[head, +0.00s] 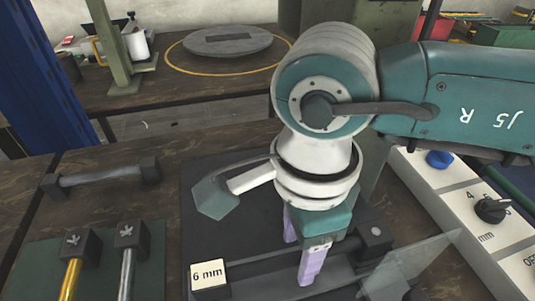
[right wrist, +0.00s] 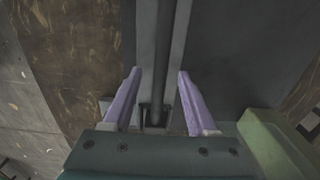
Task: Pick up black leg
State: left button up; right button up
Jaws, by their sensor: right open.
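The black leg is most likely the dark rod (right wrist: 162,50) that runs lengthwise between the two lilac fingers in the right wrist view. It lies along a grey channel in a dark fixture (head: 215,225). In the head view the fingers and wrist hide much of it. My right gripper (head: 301,262) points down over the fixture, its fingers apart on either side of the rod; it also shows in the right wrist view (right wrist: 159,75). I cannot tell whether the fingers touch the rod. My left gripper is not in view.
A block marked "6 mm" (head: 208,279) sits at the fixture's front left. Clear panels flank my wrist. Gold (head: 73,279) and silver (head: 127,274) rods with black heads lie on a green mat. A control box (head: 478,225) with knobs stands at right. A grey bar (head: 100,176) lies behind the mat.

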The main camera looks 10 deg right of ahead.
jog(key=shift+f, duration=0.7)
grip_shut()
